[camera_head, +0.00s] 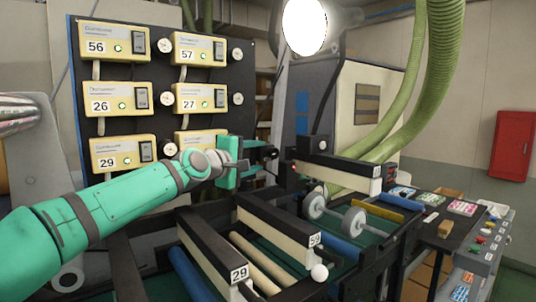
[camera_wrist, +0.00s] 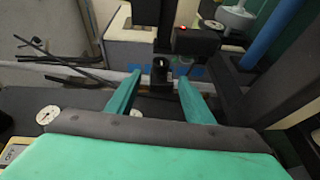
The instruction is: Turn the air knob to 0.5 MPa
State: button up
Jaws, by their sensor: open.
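My gripper (camera_head: 262,160) is at the right edge of the panel in the head view, its jaws turned away from the camera. In the wrist view my gripper (camera_wrist: 160,79) is open, with two teal fingers apart. A small black upright cylinder, which looks like the air knob (camera_wrist: 160,68), shows between and just beyond the fingertips. I cannot tell whether either finger touches it. No pressure marking or pointer is readable in either view. In the head view I cannot clearly separate the knob from the dark parts around my gripper.
A dark panel carries yellow numbered boxes (camera_head: 114,42) and round white dials (camera_head: 237,55). Below my arm are rollers and beams, one labelled 29 (camera_head: 238,274). A dark unit with a red light (camera_wrist: 186,40) stands behind the fingers. Green hoses (camera_head: 440,70) hang at the right.

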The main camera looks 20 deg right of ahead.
aim_at(269, 153)
jog(key=x, duration=0.8)
jog(key=shift+f, duration=0.1)
jog(key=shift+w+d, duration=0.1)
jog(key=shift+w, duration=0.2)
jog(key=shift+s+d, duration=0.2)
jog(key=shift+a, duration=0.1)
jog(key=c, duration=1)
jog(key=shift+a, duration=0.15)
jog(key=shift+c, duration=0.2)
